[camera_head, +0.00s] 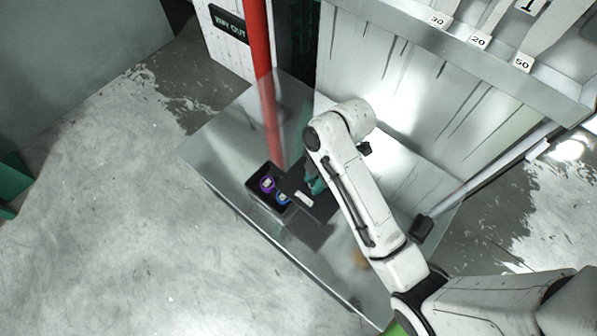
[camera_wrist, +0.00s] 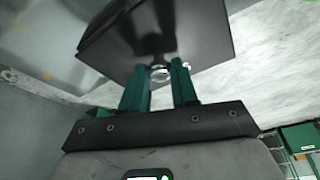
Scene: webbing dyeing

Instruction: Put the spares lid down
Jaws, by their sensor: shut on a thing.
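The spares lid is a dark flat square panel (camera_head: 318,208) with a small white label, beside and partly over an open black box (camera_head: 257,198). The box holds a purple round thing (camera_head: 267,184) and a blue one (camera_head: 282,198). My gripper (camera_head: 316,182) has teal fingers and is partly hidden by my arm. In the wrist view, my gripper (camera_wrist: 160,76) is shut on a pale ring-like handle of the lid (camera_wrist: 205,30). The lid looks tilted there; whether it touches the table or box is unclear.
The grey metal table (camera_head: 225,140) has free room left of the box. A red pole (camera_head: 262,70) rises behind it. A black block (camera_head: 422,229) sits at the right edge, and a small orange-brown thing (camera_head: 360,258) is near the front. A wall panel (camera_head: 390,80) stands behind.

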